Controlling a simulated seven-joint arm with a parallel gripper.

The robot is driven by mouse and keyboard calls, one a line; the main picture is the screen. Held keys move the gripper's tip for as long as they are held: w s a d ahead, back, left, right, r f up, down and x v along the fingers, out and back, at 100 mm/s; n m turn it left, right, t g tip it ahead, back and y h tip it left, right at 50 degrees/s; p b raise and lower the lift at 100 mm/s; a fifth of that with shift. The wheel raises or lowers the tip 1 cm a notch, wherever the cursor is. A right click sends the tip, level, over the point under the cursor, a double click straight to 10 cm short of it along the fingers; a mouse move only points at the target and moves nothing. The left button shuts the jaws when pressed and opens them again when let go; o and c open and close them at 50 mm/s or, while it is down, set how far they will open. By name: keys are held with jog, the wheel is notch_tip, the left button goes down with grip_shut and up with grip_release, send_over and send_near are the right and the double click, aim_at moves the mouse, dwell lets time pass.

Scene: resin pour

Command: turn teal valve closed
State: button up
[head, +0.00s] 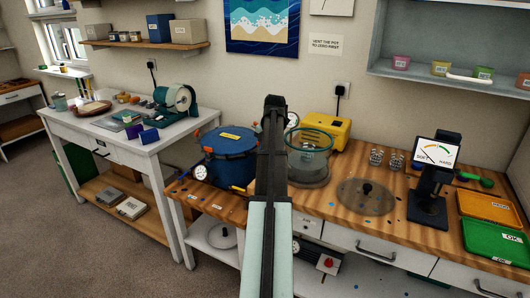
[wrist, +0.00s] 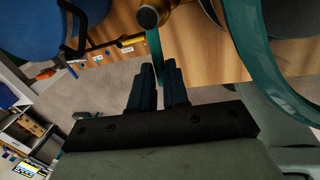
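The teal valve handle (wrist: 154,50) shows in the wrist view as a thin lever running down from a round brass-coloured valve body (wrist: 150,16) at the bench's front edge. My gripper (wrist: 160,72) is below the valve body. Its two dark fingers are close together, with the lower end of the teal handle filling the narrow gap between them, so it looks shut on the handle. The lever lies nearly in line with the fingers. In the head view my arm hides the gripper and the valve.
A blue pot (head: 228,160) with orange clamps and a gauge (head: 200,172) stands left of my arm. A glass chamber (head: 312,160) with a teal rim stands close on the right. A yellow pump (head: 327,130) is behind. A round lid (head: 366,197) lies further right.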

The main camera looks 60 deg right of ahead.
jog(key=o, duration=0.4)
jog(key=s+r, duration=0.1)
jog(key=r, duration=0.8)
jog(key=s+r, duration=0.1)
jog(key=r, duration=0.3)
jog(key=shift+s+a+r, duration=0.2)
jog(key=shift+s+r, duration=0.1)
jog(key=shift+s, duration=0.05)
